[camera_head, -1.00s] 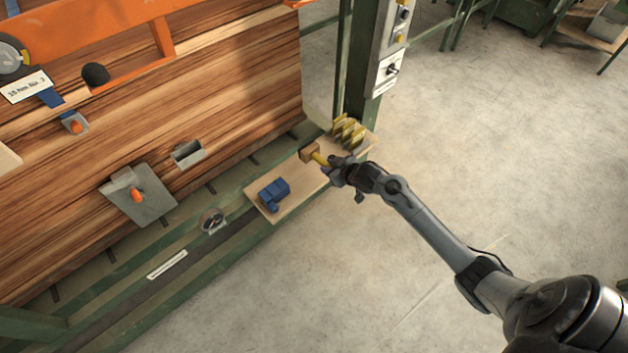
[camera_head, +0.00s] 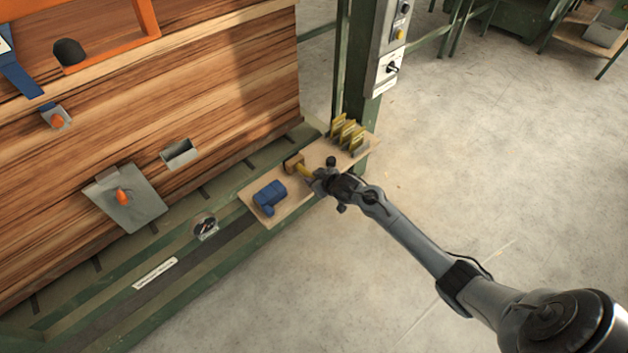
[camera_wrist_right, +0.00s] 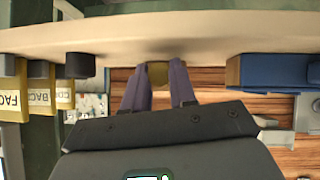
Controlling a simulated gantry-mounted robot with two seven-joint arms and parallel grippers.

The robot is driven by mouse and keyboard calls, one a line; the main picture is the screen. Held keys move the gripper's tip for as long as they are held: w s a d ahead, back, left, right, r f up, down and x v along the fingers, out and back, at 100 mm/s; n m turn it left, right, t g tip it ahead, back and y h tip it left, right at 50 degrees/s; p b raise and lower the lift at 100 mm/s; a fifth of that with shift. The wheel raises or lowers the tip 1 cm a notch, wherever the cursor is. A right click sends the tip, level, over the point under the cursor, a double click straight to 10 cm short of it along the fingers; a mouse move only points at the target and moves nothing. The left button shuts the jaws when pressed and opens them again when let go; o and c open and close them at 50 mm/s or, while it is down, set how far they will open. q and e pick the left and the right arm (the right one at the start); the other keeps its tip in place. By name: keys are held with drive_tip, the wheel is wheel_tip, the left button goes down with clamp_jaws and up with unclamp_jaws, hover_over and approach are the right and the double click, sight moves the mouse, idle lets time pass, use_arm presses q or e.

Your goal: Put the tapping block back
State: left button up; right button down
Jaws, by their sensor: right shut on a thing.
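The tapping block (camera_head: 293,162) is a small brown wooden block with a yellow handle (camera_head: 304,171). It is at the wooden shelf (camera_head: 285,212), between the blue object and the yellow tags. I cannot tell whether it touches the shelf top. My right gripper (camera_head: 311,177) is shut on the yellow handle from the near side. In the right wrist view, the handle (camera_wrist_right: 158,73) shows between the two fingers, and the block's body is mostly hidden. My left gripper is in neither view.
A blue object (camera_head: 269,198) lies on the shelf left of the block. Several yellow tags (camera_head: 346,132) stand at the shelf's right end, by the green post (camera_head: 357,85). The stacked wood (camera_head: 235,90) rises behind. Open floor (camera_head: 480,180) lies to the right.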

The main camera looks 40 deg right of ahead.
drive_tip(key=shift+w+d, duration=0.1)
drive_tip(key=c, duration=0.9)
unclamp_jaws()
drive_tip(key=shift+f, duration=0.1)
